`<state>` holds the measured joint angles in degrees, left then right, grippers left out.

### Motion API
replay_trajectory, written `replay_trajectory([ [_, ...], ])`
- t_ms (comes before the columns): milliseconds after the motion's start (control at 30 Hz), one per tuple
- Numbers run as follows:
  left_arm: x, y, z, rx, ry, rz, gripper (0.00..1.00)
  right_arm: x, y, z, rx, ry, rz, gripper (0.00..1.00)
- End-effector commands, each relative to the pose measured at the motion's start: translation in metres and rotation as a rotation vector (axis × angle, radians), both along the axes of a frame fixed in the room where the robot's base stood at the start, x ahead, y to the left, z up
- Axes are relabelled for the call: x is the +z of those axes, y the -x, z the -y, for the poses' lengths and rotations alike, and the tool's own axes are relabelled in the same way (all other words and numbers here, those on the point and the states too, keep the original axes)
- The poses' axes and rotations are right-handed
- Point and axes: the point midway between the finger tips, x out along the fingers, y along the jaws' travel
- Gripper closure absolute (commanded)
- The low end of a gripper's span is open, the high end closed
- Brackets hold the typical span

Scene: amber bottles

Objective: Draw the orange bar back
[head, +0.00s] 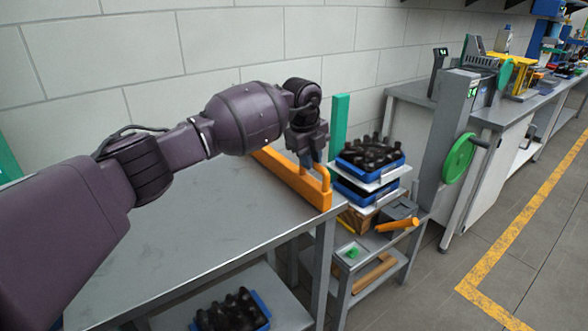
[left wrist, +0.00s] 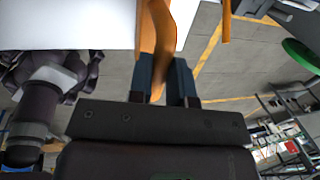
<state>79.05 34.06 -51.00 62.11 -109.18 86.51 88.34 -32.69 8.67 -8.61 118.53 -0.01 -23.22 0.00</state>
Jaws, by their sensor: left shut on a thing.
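The orange bar (head: 292,178) lies along the right end of the grey table, with an upright handle (head: 325,178) near its front end. My left gripper (head: 312,158) reaches down over the bar and is shut on the handle. In the left wrist view the orange bar (left wrist: 147,28) runs down to the gripper (left wrist: 161,84), and orange shows between its two blue-grey fingers. The fingers hide part of the handle. My right gripper does not show.
The grey table top (head: 200,215) is bare. Right of it, a blue crate of dark bottles (head: 370,155) stands stacked on another, on a low cart. A green post (head: 339,125) stands behind the bar. A green handwheel (head: 458,157) is farther right.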

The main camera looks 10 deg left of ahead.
Motion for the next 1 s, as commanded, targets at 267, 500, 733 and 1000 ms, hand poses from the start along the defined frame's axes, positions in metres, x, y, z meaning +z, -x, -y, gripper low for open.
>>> replay_trajectory([
  [267, 0.0, -0.02, 0.017, 0.001, 0.001, 0.001, 1.0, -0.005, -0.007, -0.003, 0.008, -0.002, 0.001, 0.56],
  [500, 0.003, -0.023, 0.019, 0.001, 0.002, 0.005, 1.0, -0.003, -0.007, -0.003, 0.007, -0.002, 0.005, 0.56],
  [733, 0.004, -0.024, 0.019, 0.002, 0.004, 0.009, 1.0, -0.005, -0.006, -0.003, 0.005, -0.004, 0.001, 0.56],
  [1000, 0.002, -0.023, 0.019, 0.001, 0.002, 0.004, 0.56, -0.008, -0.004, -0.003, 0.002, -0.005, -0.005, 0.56],
])
